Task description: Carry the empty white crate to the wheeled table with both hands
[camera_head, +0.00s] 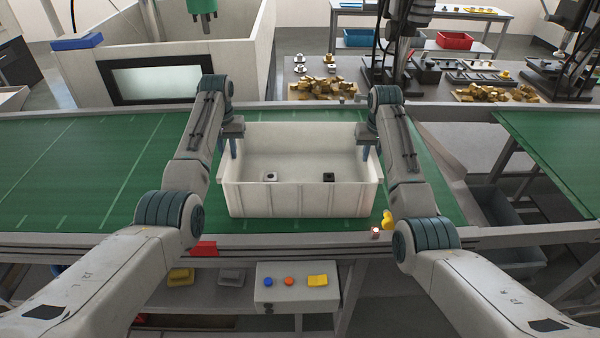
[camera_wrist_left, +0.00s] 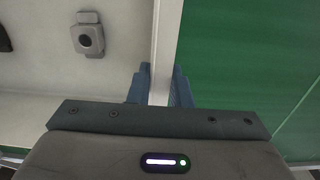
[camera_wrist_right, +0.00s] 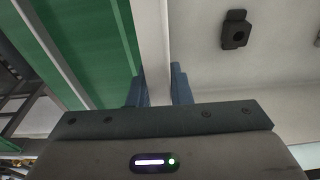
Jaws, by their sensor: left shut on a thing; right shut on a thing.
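The white crate (camera_head: 300,199) is on the green conveyor belt (camera_head: 90,160), upright, in the middle of the head view. I cannot tell whether its bottom touches the belt. It is not empty: a small grey-white part (camera_head: 270,177) and a small black part (camera_head: 328,177) are inside. My left gripper (camera_head: 233,147) is shut on the crate's left wall, which runs between its fingers in the left wrist view (camera_wrist_left: 165,45). My right gripper (camera_head: 365,145) is shut on the right wall, also seen in the right wrist view (camera_wrist_right: 152,45). I cannot pick out the wheeled table for sure.
A control box (camera_head: 297,287) with buttons hangs below the belt's near edge. A small yellow thing (camera_head: 388,219) sits on the near rail right of the crate. Behind the belt are a walled tank (camera_head: 165,60) and a table with brown pieces (camera_head: 335,87). The belt's left part is clear.

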